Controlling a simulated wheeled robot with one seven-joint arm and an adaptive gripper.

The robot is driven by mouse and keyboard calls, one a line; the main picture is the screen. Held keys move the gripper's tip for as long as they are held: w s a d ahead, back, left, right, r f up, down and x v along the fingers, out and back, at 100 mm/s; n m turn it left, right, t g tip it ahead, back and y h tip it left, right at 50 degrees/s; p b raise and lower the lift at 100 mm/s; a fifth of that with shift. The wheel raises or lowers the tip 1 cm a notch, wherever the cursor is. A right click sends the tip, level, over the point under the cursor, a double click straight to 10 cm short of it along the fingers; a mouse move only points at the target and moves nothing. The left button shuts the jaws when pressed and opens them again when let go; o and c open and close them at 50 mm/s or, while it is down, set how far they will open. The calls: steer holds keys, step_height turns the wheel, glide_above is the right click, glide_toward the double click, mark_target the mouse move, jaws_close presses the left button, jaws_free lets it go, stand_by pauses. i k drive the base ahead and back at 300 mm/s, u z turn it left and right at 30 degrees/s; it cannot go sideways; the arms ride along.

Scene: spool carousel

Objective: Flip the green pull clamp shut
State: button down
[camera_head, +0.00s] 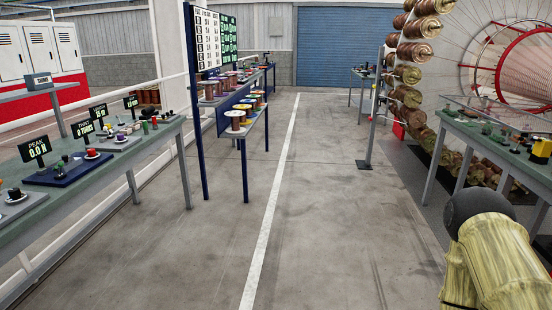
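I cannot pick out the green pull clamp for certain. On the left bench (130,165), a dark blue plate (75,172) sits beside a display reading PEAK 0.0 N (35,149). A small dark green and black fitting (65,158) stands on that plate, too small to tell whether it is a clamp or whether it is open. A red knob (92,153) is to its right. My gripper does not show; only a yellowish and black part, seemingly of my arm, is at the lower right, far from the left bench.
A second bench (465,135) on the right carries small green and yellow items. Spool shelves (222,100) stand beyond the left bench, and a large spool wheel (505,60) is at right. The floor aisle (330,210) between the benches is clear, with a white line.

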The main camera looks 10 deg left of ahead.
mark_target(60, 164)
steer(key=u, duration=0.65)
steer(key=i, duration=1.3)
steer(key=u, duration=1.55)
steer(key=i, duration=0.75)
steer(key=u, duration=0.35)
